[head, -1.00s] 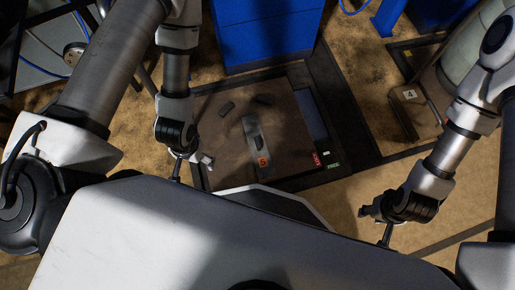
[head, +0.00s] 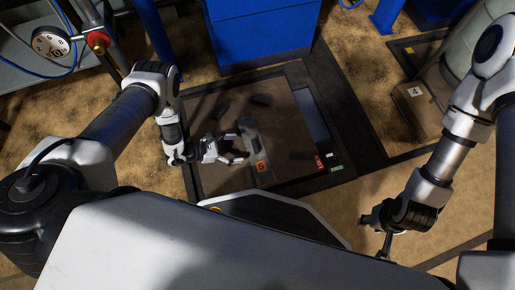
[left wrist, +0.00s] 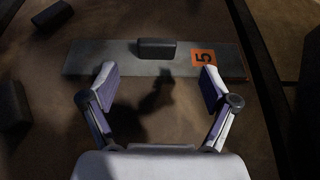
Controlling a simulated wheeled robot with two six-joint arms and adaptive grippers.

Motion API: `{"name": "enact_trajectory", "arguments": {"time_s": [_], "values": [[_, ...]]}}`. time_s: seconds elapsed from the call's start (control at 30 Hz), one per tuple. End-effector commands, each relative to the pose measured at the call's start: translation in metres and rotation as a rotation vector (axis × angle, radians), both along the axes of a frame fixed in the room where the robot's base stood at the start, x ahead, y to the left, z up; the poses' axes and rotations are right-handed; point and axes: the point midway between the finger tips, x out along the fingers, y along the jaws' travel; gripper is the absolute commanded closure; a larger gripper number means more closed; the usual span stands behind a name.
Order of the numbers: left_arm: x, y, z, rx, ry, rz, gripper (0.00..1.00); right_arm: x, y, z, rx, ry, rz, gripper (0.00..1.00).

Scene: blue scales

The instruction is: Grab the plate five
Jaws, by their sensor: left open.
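The plate five is a grey metal strip (head: 254,140) with an orange label marked 5 (head: 262,166), lying on the brown scale surface (head: 290,135). In the left wrist view the plate (left wrist: 105,58) lies crosswise ahead of the fingertips, with a dark block (left wrist: 157,48) at its middle. My left gripper (head: 240,145) is open and empty, just left of the plate. In the left wrist view its two fingers (left wrist: 156,82) are spread, tips close to the plate's near edge; I cannot tell if they touch it. My right gripper (head: 372,222) is off to the right, away from the plate.
Other dark blocks lie on the scale, one at the left in the left wrist view (left wrist: 13,105). A blue cabinet (head: 262,35) stands behind. A box marked 4 (head: 418,108) is at the right. Red and green labels (head: 320,162) mark the scale's right edge.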

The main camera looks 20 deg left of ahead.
Motion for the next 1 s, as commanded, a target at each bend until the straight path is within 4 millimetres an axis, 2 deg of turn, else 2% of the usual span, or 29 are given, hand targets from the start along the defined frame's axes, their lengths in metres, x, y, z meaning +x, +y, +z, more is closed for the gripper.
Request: {"name": "enact_trajectory", "arguments": {"time_s": [0.27,0.4,0.5,0.73,0.93,0.97,1.0], "values": [[0.02,-0.022,-0.014,-0.009,-0.017,0.023,0.14,0.0,0.0,-0.019,0.0,-0.001,0.0,0.6],[0.032,-0.043,-0.024,-0.01,-0.016,0.021,0.14,0.001,0.0,-0.037,0.0,-0.003,-0.003,0.6],[0.04,-0.055,-0.028,-0.008,-0.016,0.021,0.14,0.001,-0.001,-0.043,-0.001,-0.004,-0.005,0.6],[0.042,-0.058,-0.025,-0.007,-0.014,0.024,0.14,0.002,-0.001,-0.041,-0.001,-0.005,-0.006,0.6],[0.042,-0.058,-0.025,-0.007,-0.014,0.023,0.84,0.002,-0.001,-0.041,-0.001,-0.005,-0.006,0.6],[0.042,-0.058,-0.025,-0.007,-0.014,0.023,0.89,0.002,-0.001,-0.041,-0.001,-0.005,-0.006,0.6],[0.042,-0.058,-0.025,-0.007,-0.014,0.023,0.89,0.002,-0.001,-0.041,-0.001,-0.005,-0.006,0.6]]}}
